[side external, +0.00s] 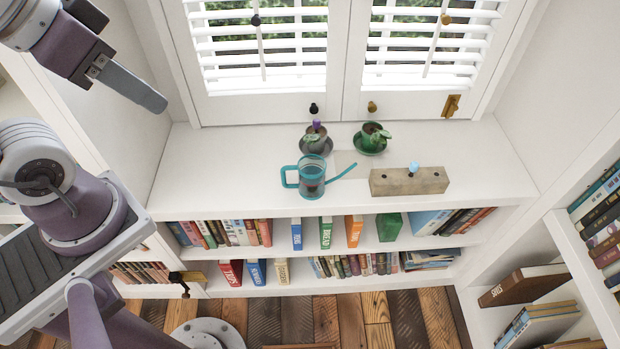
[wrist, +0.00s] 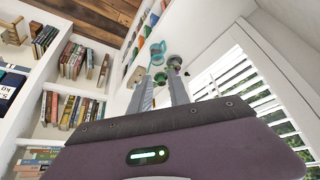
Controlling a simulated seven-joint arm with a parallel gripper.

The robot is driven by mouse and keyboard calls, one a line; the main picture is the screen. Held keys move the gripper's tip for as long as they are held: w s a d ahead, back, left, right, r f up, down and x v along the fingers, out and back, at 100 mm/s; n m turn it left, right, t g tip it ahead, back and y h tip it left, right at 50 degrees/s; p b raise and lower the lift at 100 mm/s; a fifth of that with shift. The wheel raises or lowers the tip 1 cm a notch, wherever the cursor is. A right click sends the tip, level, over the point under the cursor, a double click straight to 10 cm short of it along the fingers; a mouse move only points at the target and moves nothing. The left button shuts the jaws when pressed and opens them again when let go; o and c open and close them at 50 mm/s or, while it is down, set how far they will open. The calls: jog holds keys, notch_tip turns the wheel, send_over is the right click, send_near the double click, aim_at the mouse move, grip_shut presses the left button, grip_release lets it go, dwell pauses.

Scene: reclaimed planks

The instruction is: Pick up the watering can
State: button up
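The watering can (side external: 312,178), teal with a clear-looking dark body, stands upright on the white window-seat shelf (side external: 230,165). Its handle points left and its long spout points right. It also shows small and teal in the wrist view (wrist: 158,49), beyond the fingertips. My gripper (wrist: 160,73) is open, with its two fingers apart and nothing between them. In the side view my gripper (side external: 158,104) is at the upper left, high above the shelf and well away from the can. Only one finger is clear there.
Two potted plants, one grey (side external: 315,138) and one green (side external: 372,138), stand behind the can. A wooden block (side external: 409,181) with a blue piece is at its right. Shuttered windows (side external: 265,45) rise behind. Bookshelves lie below. The shelf's left part is clear.

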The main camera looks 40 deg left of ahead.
jog(key=m+g, duration=0.6)
jog(key=m, duration=1.8)
send_over(285, 188)
jog(key=f, duration=2.9)
jog(key=shift+w+a+f, duration=0.15)
jog(key=shift+w+f, duration=0.1)
jog(key=shift+w, duration=0.05)
jog(key=shift+m, duration=0.4)
notch_tip(285, 188, down, 12)
jog(key=shift+s+f, duration=0.15)
jog(key=shift+f, duration=0.1)
grip_shut()
